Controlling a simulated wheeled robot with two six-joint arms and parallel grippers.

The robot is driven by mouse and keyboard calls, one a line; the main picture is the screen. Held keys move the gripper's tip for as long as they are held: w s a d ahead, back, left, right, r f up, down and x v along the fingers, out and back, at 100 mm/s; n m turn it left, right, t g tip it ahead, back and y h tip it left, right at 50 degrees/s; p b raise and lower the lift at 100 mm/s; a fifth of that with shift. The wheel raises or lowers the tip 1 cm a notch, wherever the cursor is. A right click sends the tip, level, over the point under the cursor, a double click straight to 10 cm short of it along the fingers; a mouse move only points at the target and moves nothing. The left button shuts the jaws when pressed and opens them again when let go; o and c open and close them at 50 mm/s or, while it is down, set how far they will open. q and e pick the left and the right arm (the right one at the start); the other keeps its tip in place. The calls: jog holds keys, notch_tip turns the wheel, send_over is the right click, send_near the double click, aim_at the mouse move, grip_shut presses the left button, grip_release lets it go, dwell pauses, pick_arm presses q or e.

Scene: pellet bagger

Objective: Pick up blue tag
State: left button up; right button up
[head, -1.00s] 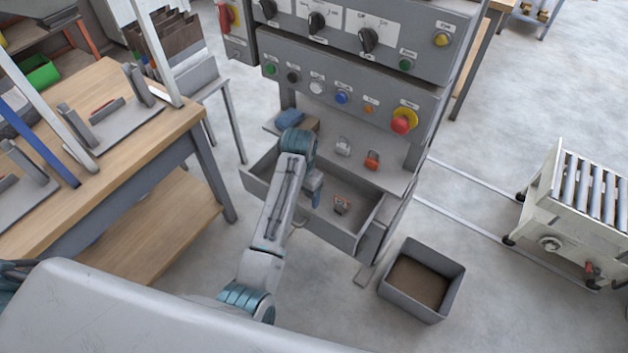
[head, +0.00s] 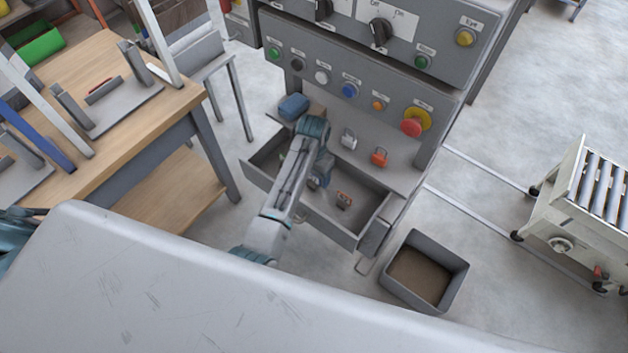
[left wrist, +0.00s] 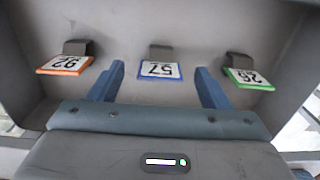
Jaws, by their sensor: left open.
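The blue tag (left wrist: 159,71), a white card with a blue rim and the number 57, sits at a dark clip in the middle of the left wrist view. My left gripper (left wrist: 160,82) is open, with one blue finger on each side of the tag and a gap on both sides. An orange-rimmed tag (left wrist: 66,65) is to the left and a green-rimmed tag (left wrist: 249,78) to the right. In the head view my left gripper (head: 320,180) is over the open drawer (head: 331,230), and my arm hides part of the inside. My right gripper is not in view.
Two padlocks, one grey (head: 349,139) and one orange (head: 380,157), and a blue item (head: 293,107) are on the shelf above the drawer. A control panel with buttons (head: 349,90) rises behind. A grey bin (head: 424,272) stands on the floor at right.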

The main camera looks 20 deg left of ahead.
aim_at(314, 181)
pick_arm(q)
jog(key=shift+w+f+p, duration=0.2)
jog(key=shift+f+p, duration=0.1)
jog(key=shift+f, duration=1.95)
jog(key=c, duration=1.2)
jog(key=shift+o, duration=0.2)
notch_tip(314, 181, up, 10)
jog(key=shift+b, duration=0.5)
jog(key=shift+r, duration=0.1)
